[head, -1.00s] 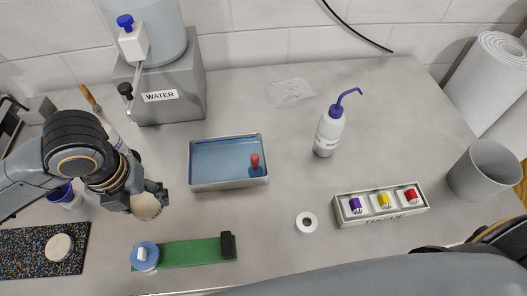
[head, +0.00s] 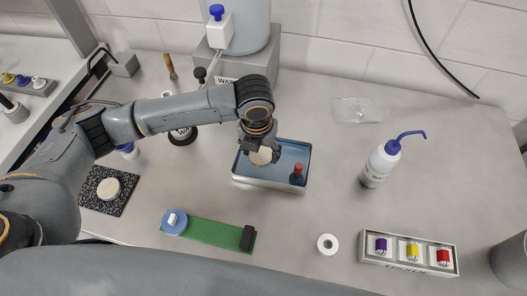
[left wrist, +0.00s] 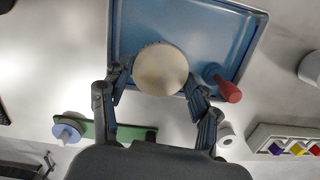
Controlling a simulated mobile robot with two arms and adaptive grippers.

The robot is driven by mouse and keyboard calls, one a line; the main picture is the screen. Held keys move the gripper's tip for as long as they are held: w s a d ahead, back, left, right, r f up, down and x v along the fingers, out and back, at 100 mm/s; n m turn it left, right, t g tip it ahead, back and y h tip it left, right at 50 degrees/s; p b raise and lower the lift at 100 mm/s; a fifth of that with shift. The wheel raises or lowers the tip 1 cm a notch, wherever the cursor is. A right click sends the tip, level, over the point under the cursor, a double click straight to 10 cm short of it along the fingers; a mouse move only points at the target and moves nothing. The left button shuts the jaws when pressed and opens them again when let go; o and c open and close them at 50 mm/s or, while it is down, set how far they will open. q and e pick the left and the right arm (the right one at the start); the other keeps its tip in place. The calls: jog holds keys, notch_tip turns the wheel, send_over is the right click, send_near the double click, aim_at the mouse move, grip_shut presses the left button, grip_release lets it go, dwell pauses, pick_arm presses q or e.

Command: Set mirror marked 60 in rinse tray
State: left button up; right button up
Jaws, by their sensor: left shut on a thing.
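My left gripper (head: 262,153) is shut on a round cream disc (head: 261,157), which appears to be a mirror. The left wrist view shows the disc (left wrist: 160,69) between the two fingers; no number can be read on it. It is held over the left part of the rinse tray (head: 262,184), a shallow metal tray with a blue inside. A red-handled thing (head: 297,174) stands at the tray's right side. A second cream disc (head: 108,188) lies on a black speckled mat (head: 95,202) at the left. My right gripper is not in view.
The water tank (head: 228,66) stands behind the tray. A wash bottle (head: 381,163) and a holder (head: 369,258) with purple, yellow and red items are to the right. A green strip (head: 208,235) and a white ring (head: 327,244) lie in front. The table between tray and bottle is clear.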

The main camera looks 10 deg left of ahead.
aim_at(262, 150)
pick_arm(q)
jog(key=w+f, duration=0.2)
jog(key=f, duration=0.1)
jog(key=shift+w, duration=0.25)
notch_tip(262, 150, down, 2)
jog(key=shift+f+p, duration=0.1)
jog(key=shift+p, duration=0.85)
jog(key=shift+f, duration=0.45)
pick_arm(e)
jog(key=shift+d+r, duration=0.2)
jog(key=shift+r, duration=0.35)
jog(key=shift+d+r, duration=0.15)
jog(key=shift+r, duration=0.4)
pick_arm(q)
jog(key=shift+f, duration=0.1)
jog(key=o, duration=1.3)
jog(key=shift+c, duration=0.2)
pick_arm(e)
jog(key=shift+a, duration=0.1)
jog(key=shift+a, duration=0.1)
